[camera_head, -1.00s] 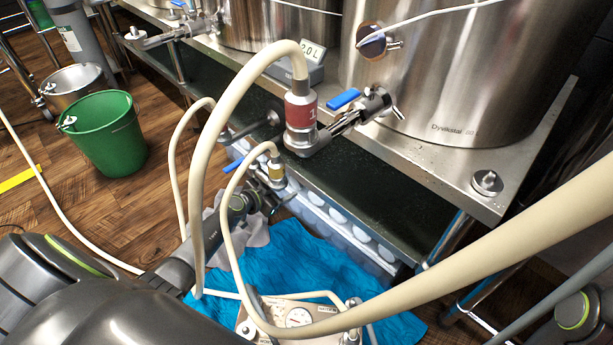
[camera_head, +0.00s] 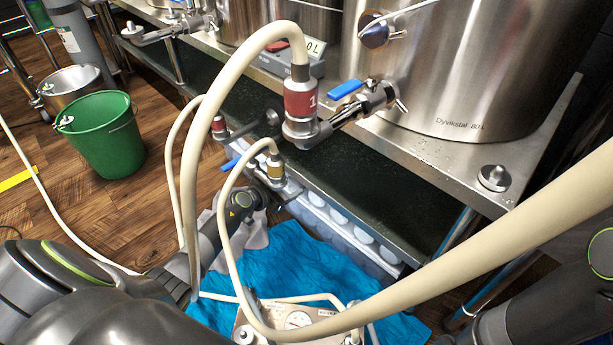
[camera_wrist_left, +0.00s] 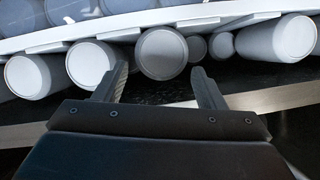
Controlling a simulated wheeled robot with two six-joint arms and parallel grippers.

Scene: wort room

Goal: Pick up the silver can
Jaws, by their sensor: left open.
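A round silver-grey can end (camera_wrist_left: 162,53) faces me in the left wrist view, in a row with paler cans on both sides. My left gripper (camera_wrist_left: 160,72) is open, its two fingers apart on either side of this can's front. I cannot tell whether they touch it. In the head view my left arm reaches toward the row of pale can ends (camera_head: 345,222) under the shelf, and the hose and fittings partly hide the gripper there. I cannot pick out the silver can in that view. My right gripper is out of view; only part of that arm shows at the right edge.
A thick cream hose (camera_head: 430,290) arches across the front. A coupling with a red band (camera_head: 301,98) and valve hang off the steel tank (camera_head: 450,70) above the rack. A blue cloth (camera_head: 290,265) and a gauge unit (camera_head: 300,320) lie below. A green bucket (camera_head: 105,140) stands left.

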